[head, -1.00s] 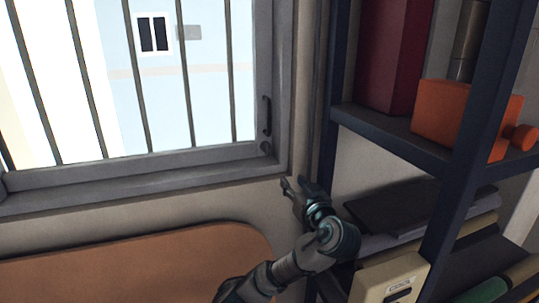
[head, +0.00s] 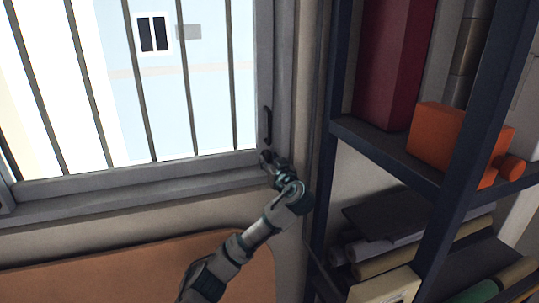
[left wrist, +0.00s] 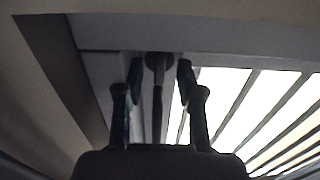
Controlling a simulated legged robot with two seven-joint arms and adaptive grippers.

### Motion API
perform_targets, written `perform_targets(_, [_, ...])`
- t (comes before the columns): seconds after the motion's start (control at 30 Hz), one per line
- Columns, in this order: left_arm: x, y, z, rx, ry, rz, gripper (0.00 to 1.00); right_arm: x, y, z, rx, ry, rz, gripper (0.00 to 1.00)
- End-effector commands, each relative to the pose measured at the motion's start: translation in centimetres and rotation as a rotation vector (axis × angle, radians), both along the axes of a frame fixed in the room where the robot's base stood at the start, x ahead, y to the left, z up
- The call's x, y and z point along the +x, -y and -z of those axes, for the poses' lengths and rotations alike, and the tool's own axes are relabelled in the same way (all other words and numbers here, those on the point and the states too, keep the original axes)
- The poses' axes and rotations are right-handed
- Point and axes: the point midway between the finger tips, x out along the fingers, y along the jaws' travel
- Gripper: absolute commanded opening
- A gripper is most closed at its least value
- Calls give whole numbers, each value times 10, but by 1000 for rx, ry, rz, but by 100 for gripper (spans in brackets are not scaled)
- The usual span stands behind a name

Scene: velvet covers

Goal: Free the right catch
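The right catch, a dark upright handle (head: 266,125) with a round base, sits on the grey window frame at the window's lower right corner. In the head view my left gripper (head: 268,161) is at the base and hides part of it. In the left wrist view the round base (left wrist: 157,62) and the dark bar show between the two fingers of my left gripper (left wrist: 160,72). The fingers are open, one on each side, with gaps to the bar. I cannot tell whether they touch anything. My right gripper is not in view.
A dark shelf rack (head: 385,150) stands close on the right, with an orange box (head: 440,135) and a dark red box (head: 392,60). Rolls and a cream box (head: 385,288) lie lower. A brown padded panel (head: 90,270) is below the window. Bars (head: 140,80) cross the window.

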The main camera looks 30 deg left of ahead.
Motion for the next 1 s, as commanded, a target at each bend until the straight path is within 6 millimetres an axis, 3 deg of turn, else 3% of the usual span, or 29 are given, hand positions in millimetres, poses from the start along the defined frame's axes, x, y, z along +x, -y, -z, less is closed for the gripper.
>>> perform_targets(0.37, [5, -6, 1, -1, -1, 1, 38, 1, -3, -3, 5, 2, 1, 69])
perform_targets(0.53, [5, -6, 1, -1, -1, 1, 0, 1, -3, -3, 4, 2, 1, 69])
perform_targets(1.0, [6, -6, 1, 32, -37, 1, 0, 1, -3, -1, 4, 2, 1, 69])
